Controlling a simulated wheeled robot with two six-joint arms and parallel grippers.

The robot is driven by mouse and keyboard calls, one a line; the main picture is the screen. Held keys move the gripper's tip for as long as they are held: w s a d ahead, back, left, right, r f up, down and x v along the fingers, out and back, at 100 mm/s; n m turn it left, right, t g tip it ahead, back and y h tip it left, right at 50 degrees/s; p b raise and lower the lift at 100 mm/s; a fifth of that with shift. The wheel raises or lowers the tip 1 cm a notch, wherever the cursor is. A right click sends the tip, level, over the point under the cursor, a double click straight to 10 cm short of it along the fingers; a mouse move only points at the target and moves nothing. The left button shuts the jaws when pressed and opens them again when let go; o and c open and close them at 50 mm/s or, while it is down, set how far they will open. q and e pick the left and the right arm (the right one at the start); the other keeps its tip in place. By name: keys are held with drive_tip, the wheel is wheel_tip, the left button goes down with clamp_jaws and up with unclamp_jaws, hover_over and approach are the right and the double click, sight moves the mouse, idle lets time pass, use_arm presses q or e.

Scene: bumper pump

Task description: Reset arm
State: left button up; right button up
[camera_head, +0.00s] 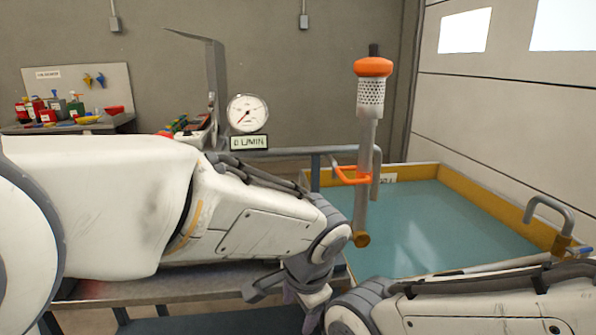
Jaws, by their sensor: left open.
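My left arm reaches in from the left and bends down at its wrist. My left gripper (272,290) is open over the front edge of the metal bench, partly hidden by my own arm links, and nothing shows between its fingers. My right arm comes in from the lower right; its gripper is out of view. The pump (368,130), a grey upright tube with a perforated sleeve, an orange cap and an orange side bracket, stands beyond my left wrist, apart from both arms.
A round gauge (248,114) sits above a "0 L/MIN" sign (249,142). A yellow-rimmed tank (480,195) of teal water fills the right, with a bent grey pipe (549,210) at its edge. A cluttered side table (70,127) stands far left.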

use_arm(q)
drive_tip(key=s+a+f+n+g+h+p, duration=0.1)
drive_tip(key=s+a+n+g, duration=0.15)
drive_tip(key=s, duration=0.65)
drive_tip(key=s+a+f+n+g+h+p, duration=0.1)
drive_tip(key=s+a+f+n, duration=0.15)
drive_tip(key=s, duration=0.65)
wheel_tip(320, 180, up, 16)
drive_tip(key=p, duration=1.4)
drive_tip(key=shift+w+a+m, duration=0.15)
drive_tip(key=shift+w+m, duration=0.1)
drive_tip(key=shift+m, duration=0.15)
drive_tip(key=shift+f, duration=0.15)
